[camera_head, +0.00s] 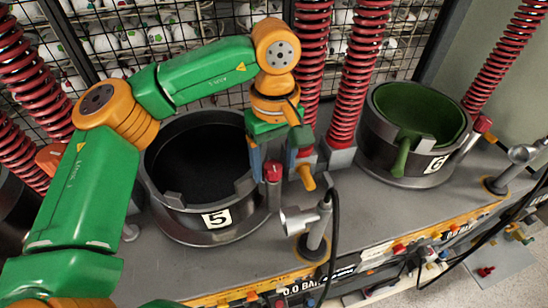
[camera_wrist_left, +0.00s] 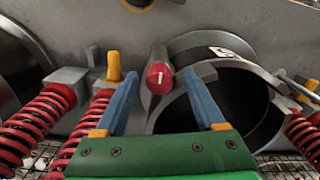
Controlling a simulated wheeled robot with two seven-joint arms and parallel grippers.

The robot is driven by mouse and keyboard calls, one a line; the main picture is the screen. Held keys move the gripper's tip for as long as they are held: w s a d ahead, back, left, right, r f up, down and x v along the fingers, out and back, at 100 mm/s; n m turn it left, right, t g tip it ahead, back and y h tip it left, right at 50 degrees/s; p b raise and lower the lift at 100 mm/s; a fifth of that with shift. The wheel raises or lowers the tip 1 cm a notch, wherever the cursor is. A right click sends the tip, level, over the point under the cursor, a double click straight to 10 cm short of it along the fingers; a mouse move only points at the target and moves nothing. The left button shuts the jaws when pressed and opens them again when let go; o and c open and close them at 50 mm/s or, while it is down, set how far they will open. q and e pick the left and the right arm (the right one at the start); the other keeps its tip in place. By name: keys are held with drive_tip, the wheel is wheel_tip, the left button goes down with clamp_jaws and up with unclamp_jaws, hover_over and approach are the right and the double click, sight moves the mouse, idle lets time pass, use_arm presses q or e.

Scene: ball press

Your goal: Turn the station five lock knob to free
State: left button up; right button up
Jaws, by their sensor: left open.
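The station five mould (camera_head: 218,219) is a dark, open ring with a white "5" label in the head view. Its lock knob (camera_head: 273,173) is a small red knob at the ring's right side, and it also shows in the left wrist view (camera_wrist_left: 159,77) with a white mark on its face running roughly up and down. My left gripper (camera_head: 275,166) points down over the knob. In the left wrist view its blue fingers (camera_wrist_left: 159,82) are open, one on each side of the knob with visible gaps. My right gripper is not in view.
An orange-yellow handle (camera_head: 306,178) stands just right of the knob. A metal nozzle (camera_head: 298,218) on a post with a black cable is in front. Station six (camera_head: 412,135), green inside, is at right. Red springs (camera_head: 354,75) and a wire mesh rise behind.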

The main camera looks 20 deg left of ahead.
use_arm(q)
drive_tip(key=shift+w+a+f, duration=0.2)
drive_tip(key=shift+w+f, duration=0.05)
drive_tip(key=shift+w, duration=0.05)
drive_tip(key=shift+s+d+r, duration=0.1)
drive_tip(key=shift+s+d, duration=0.05)
drive_tip(key=c, duration=0.9)
clamp_jaws()
